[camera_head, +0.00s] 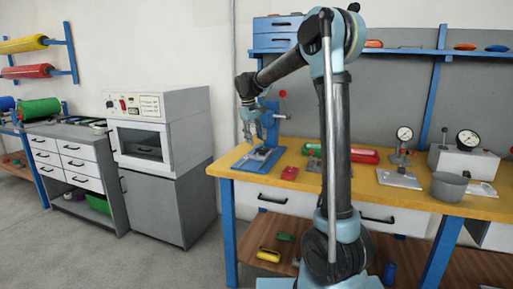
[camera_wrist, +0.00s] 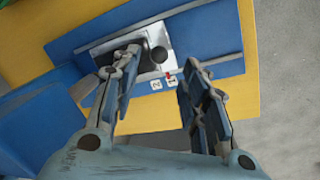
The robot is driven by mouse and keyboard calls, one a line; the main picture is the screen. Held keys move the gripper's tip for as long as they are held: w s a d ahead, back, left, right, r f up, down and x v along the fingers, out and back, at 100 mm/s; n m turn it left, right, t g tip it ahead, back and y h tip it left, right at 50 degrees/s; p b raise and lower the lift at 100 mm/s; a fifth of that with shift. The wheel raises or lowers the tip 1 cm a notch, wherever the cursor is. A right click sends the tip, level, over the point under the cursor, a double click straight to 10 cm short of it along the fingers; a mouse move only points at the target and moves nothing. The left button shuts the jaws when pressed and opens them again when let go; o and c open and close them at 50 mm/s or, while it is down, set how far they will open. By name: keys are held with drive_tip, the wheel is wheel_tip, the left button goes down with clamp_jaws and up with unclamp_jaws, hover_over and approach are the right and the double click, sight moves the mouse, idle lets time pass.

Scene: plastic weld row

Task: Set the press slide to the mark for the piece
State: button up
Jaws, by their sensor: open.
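The blue press (camera_head: 268,108) stands at the left end of the yellow bench, with a red ball on its lever. My gripper (camera_head: 251,135) points down over the press base. In the wrist view my gripper (camera_wrist: 163,62) is open, with one finger on each side of a dark round knob (camera_wrist: 158,54). I cannot tell whether either finger touches it. The knob sits at a bright metal plate (camera_wrist: 110,45) on the blue base (camera_wrist: 205,35). White labels "2" (camera_wrist: 156,86) and "1" (camera_wrist: 171,81) lie beside the plate. A small red pointer (camera_wrist: 168,74) is by the "1".
The yellow bench (camera_head: 400,197) also holds red and green pieces (camera_head: 290,173), a dial gauge stand (camera_head: 402,160), a grey box with a gauge (camera_head: 463,162) and a grey pot (camera_head: 449,187). An oven (camera_head: 160,125) stands left across open floor.

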wheel_tip(320, 180, up, 6)
drive_tip(key=shift+s+a, duration=0.35)
drive_tip(key=shift+a, duration=0.1)
drive_tip(key=shift+f, duration=0.1)
drive_tip(key=s+d+f+m+y, duration=0.1)
drive_tip(key=s+d+f+m, duration=0.15)
drive_tip(key=s+d, duration=0.65)
drive_tip(key=s+d+f+m, duration=0.1)
drive_tip(key=s+d+f, duration=0.2)
drive_tip(key=s+d, duration=0.65)
drive_tip(key=s+d+f+m, duration=0.1)
drive_tip(key=s+d+f, duration=0.1)
drive_tip(key=s+f, duration=0.6)
drive_tip(key=s+d+f+m+t, duration=0.1)
drive_tip(key=s+d+f+m, duration=0.1)
drive_tip(key=s+f, duration=0.7)
drive_tip(key=s, duration=0.5)
drive_tip(key=shift+s+f+y, duration=0.15)
drive_tip(key=shift+f+y, duration=0.15)
drive_tip(key=shift+y, duration=0.1)
drive_tip(key=shift+m, duration=0.25)
